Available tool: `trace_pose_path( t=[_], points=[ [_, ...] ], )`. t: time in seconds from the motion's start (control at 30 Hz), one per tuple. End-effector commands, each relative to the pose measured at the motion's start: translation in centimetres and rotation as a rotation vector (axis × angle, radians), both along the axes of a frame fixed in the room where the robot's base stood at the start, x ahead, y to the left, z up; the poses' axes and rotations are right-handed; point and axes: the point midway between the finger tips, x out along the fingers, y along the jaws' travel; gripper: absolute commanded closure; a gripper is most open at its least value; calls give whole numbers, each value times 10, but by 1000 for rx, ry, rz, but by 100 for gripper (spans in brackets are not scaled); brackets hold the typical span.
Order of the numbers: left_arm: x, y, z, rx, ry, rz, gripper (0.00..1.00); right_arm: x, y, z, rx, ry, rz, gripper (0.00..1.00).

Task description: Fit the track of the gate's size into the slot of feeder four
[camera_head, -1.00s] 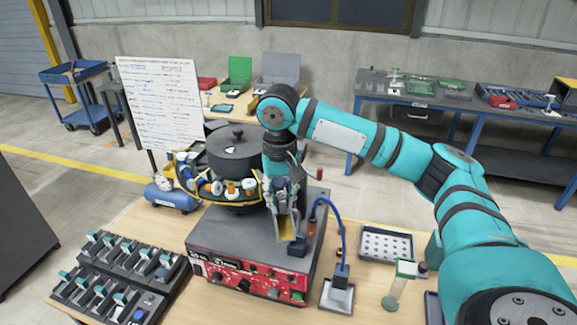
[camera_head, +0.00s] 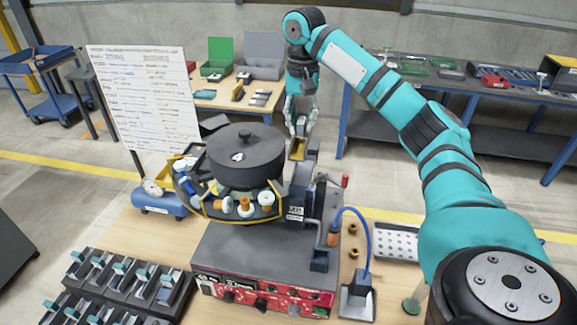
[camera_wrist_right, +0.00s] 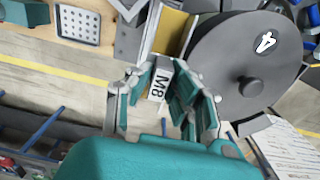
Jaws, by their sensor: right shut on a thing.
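The feeder is a black round bowl (camera_head: 235,178) with a lid marked 4, on a grey base; it also shows in the wrist view (camera_wrist_right: 247,68). My right gripper (camera_head: 299,130) is shut on a track (camera_head: 298,150) with a gold-coloured channel and grey sides. In the wrist view the track (camera_wrist_right: 171,32) runs up from between the fingers (camera_wrist_right: 160,95), with an M8 label in the grip. The track is held at the bowl's far right side, beyond a dark upright gate-like part (camera_head: 310,195) with a small label, too small to read. I cannot tell whether the track touches it. My left gripper is not in view.
A red control panel (camera_head: 260,296) fronts the feeder. A blue cable (camera_head: 358,225) runs at its right. A whiteboard (camera_head: 146,100) and a blue tank (camera_head: 160,200) stand left. A rack of teal-handled pieces (camera_head: 125,285) is front left. A perforated tray (camera_head: 397,242) lies right.

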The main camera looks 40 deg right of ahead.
Motion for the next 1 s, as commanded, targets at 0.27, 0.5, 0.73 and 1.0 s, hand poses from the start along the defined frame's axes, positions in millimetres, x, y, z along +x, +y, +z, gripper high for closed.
trace_pose_path(
  t=[0.27, 0.5, 0.73, 1.0],
  points=[
    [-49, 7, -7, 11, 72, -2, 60, -2, 0, -46, 0, 5, -1, 100],
    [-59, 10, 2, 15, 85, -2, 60, -2, -1, -69, -1, 4, -1, 100],
    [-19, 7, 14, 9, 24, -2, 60, -2, -1, -98, -1, 4, -1, 100],
    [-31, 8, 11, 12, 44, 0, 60, -3, 0, -103, 0, 9, -1, 74]
  ],
)
